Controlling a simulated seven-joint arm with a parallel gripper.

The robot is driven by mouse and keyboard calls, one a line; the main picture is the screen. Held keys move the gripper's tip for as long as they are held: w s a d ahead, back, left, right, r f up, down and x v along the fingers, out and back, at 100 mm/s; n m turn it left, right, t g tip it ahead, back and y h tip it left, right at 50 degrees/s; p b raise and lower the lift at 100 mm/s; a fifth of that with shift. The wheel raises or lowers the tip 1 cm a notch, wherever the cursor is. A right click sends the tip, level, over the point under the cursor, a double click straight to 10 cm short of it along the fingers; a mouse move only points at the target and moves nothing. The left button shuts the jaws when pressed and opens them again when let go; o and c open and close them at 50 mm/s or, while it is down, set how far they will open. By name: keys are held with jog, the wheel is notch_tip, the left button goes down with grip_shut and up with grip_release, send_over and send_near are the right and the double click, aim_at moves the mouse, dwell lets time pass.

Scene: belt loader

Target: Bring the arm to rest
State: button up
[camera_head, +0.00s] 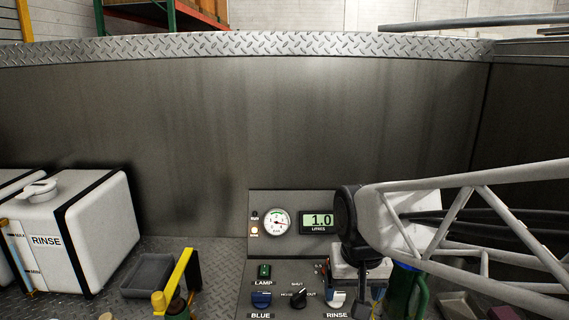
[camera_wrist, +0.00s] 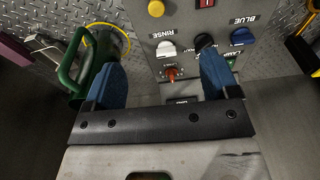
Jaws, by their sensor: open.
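My gripper (camera_wrist: 160,78) is open and empty, with its two blue-padded fingers spread above the control panel in the wrist view. In the head view my gripper (camera_head: 358,290) hangs at the lower right, in front of the panel's right part. The control panel (camera_head: 258,270) carries a round gauge (camera_head: 278,222), a display (camera_head: 317,222) reading 1.0 litres, a blue switch (camera_head: 262,299), a black rotary knob (camera_head: 298,298) and a white RINSE switch (camera_head: 336,299). The fingertips look apart from the switches, but their height is unclear.
A green jug (camera_wrist: 96,62) stands beside the left finger in the wrist view, close to it. A white RINSE tank (camera_head: 80,230), a grey tray (camera_head: 148,275) and a yellow-handled valve (camera_head: 180,280) stand left of the panel. A metal wall (camera_head: 250,130) rises behind.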

jog(key=s+d, duration=0.6)
jog(key=s, duration=0.4)
jog(key=shift+s+t, duration=0.2)
jog(key=shift+t, duration=0.2)
dwell(0.6)
